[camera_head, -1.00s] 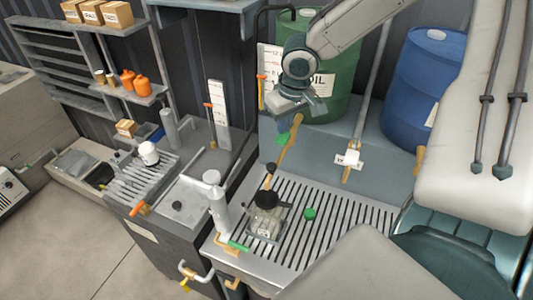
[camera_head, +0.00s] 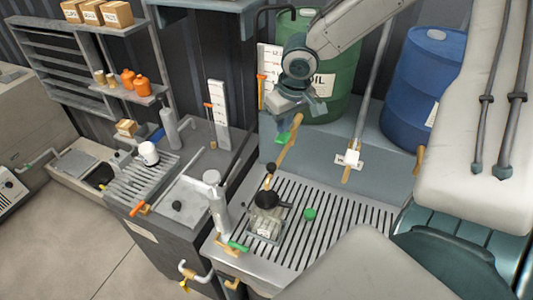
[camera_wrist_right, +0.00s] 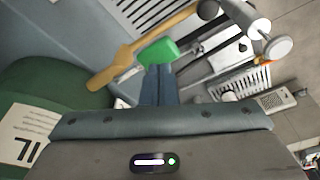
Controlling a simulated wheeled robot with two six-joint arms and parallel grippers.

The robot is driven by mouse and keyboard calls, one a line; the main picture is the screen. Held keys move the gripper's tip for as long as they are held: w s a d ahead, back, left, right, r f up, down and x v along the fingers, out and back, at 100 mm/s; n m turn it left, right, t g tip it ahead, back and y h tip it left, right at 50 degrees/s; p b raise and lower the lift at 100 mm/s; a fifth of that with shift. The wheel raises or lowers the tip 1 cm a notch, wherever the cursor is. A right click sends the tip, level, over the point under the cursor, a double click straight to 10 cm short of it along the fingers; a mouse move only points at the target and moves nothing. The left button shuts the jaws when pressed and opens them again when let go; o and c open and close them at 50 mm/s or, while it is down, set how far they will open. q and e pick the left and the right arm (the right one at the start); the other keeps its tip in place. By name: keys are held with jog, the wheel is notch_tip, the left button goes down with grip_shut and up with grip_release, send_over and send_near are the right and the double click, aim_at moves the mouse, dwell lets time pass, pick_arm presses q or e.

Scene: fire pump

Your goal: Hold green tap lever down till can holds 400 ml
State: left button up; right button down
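The green tap lever (camera_head: 283,138) sits on a long brass tap (camera_head: 291,138) in front of the green oil drum (camera_head: 335,85). In the wrist view, the green lever (camera_wrist_right: 158,51) lies right at the tips of my right gripper (camera_wrist_right: 157,72). The gripper's fingers look closed together with nothing between them; whether they touch the lever is unclear. In the head view my right gripper (camera_head: 287,118) is just above the lever. The can (camera_head: 267,222), with a dark funnel-like top, stands on the slatted grate below the tap's end. A thin amber strip shows above it. The can's level is not readable.
A blue drum (camera_head: 420,85) with a tagged tap stands to the right. A green cap (camera_head: 310,213) lies on the grate (camera_head: 340,225) beside the can. A white pump post (camera_head: 217,205) with another green handle (camera_head: 238,246) stands left of it. The grate's right side is clear.

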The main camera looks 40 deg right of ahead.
aim_at(283, 137)
jog(key=shift+f, duration=1.8)
dwell(6.2)
